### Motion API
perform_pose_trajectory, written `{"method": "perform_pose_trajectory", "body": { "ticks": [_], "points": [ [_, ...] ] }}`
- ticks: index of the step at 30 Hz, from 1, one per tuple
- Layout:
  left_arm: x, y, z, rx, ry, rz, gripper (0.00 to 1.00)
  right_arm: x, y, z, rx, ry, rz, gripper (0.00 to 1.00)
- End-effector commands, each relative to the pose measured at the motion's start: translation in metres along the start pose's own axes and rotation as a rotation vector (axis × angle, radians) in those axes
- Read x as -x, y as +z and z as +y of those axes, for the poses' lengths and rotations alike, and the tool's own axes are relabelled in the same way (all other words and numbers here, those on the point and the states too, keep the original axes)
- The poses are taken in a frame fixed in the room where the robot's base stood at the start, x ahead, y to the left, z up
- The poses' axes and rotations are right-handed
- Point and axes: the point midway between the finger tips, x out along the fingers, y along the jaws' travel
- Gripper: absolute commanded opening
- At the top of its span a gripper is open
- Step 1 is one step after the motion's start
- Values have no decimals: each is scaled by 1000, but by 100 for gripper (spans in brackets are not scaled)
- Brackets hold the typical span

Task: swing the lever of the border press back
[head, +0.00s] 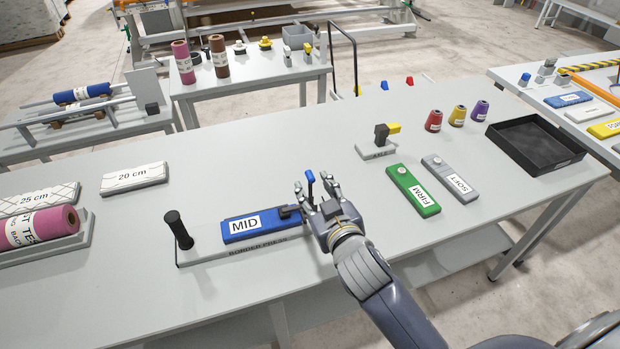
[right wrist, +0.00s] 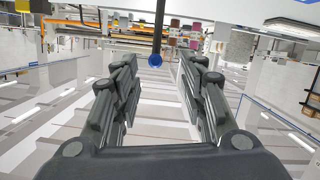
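The border press (head: 205,250) is a long grey base with its name on the front edge, near the table's front. A blue block marked MID (head: 255,224) lies on it, and a black upright handle (head: 178,230) stands at its left end. A thin lever with a blue tip (head: 310,177) stands at its right end. My right gripper (head: 317,192) is open at the lever. In the right wrist view the dark lever with its blue tip (right wrist: 155,60) shows in line with the gap between the fingers; contact cannot be told. My left gripper is out of view.
Green FIRM (head: 413,190) and grey SOFT (head: 450,178) blocks lie right of my gripper, with a black tray (head: 540,146) beyond. A small stand with a yellow-ended black head (head: 385,135) is behind. White blocks and a pink roll (head: 38,228) are left. The table between is clear.

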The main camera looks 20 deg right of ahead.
Motion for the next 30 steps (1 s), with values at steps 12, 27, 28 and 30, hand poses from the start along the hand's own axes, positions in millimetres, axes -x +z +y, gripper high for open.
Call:
{"method": "perform_pose_trajectory", "body": {
  "ticks": [12,27,28,30],
  "points": [
    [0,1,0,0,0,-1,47,6,-224,-116,287,-340,873,39],
    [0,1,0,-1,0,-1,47,44,-175,-242,1085,-1185,1068,39],
    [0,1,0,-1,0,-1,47,40,-164,-240,1142,-1235,1031,39],
    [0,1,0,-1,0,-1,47,29,-141,-230,1273,-1339,922,39]
  ]
}}
